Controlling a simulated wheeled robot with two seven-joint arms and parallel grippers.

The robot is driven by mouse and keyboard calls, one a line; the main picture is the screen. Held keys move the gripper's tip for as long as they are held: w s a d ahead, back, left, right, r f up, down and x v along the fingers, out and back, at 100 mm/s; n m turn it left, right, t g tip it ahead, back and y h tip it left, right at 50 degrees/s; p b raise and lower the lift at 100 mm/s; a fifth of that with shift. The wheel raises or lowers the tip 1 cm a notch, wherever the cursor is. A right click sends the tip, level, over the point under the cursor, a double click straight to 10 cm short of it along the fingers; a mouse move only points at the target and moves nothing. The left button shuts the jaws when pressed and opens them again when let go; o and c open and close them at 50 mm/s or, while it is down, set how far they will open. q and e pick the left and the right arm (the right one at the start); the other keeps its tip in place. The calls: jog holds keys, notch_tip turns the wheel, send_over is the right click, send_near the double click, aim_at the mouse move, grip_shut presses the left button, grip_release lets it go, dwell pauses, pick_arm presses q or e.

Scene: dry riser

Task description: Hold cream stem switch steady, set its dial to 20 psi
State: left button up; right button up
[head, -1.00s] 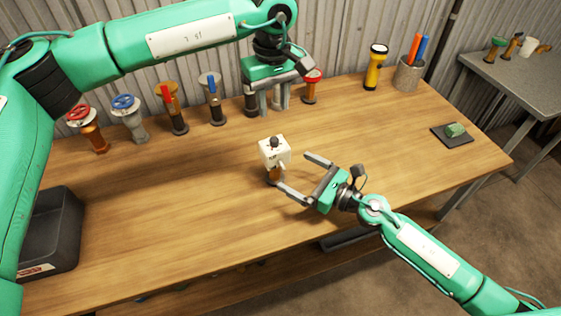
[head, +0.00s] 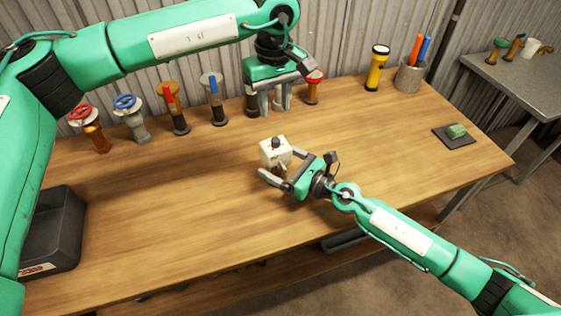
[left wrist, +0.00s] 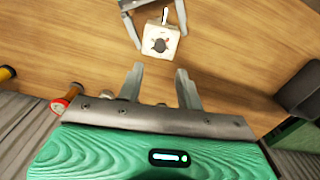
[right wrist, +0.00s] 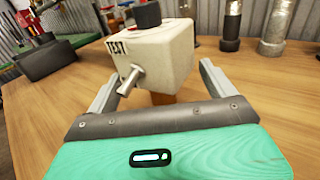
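The cream stem switch (head: 275,151) stands upright on the table, a cream box on a short brown stem. In the right wrist view the box (right wrist: 165,55) shows a "TEST" label, a metal lever (right wrist: 131,80) and a black dial (right wrist: 147,14) on top. My right gripper (head: 279,174) is open, its fingers on either side of the switch below the box, with visible gaps to the stem. My left gripper (head: 273,100) is open and empty, held above the back of the table behind the switch. The left wrist view shows the dial (left wrist: 159,45) from above; its reading is too small to tell.
Several valves and pipe fittings, including a red-wheeled valve (head: 90,128) and a blue-wheeled valve (head: 130,115), line the back edge. A yellow flashlight (head: 376,68) and a pen cup (head: 409,75) stand at back right. A dark bin (head: 55,235) sits at left. The front table is clear.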

jog(key=c, duration=0.7)
pick_arm(q)
jog(key=shift+o, duration=0.6)
pick_arm(e)
jog(key=shift+c, duration=0.8)
pick_arm(q)
jog(key=s+f+n+g+h, duration=0.3)
jog(key=s+f+n, duration=0.1)
jog(key=n, duration=0.1)
jog(key=m+t+h, duration=0.8)
jog(key=m+h, duration=0.6)
jog(key=m, duration=1.1)
send_near(271, 141)
jog(key=x, duration=1.1)
jog(key=shift+w, duration=0.1)
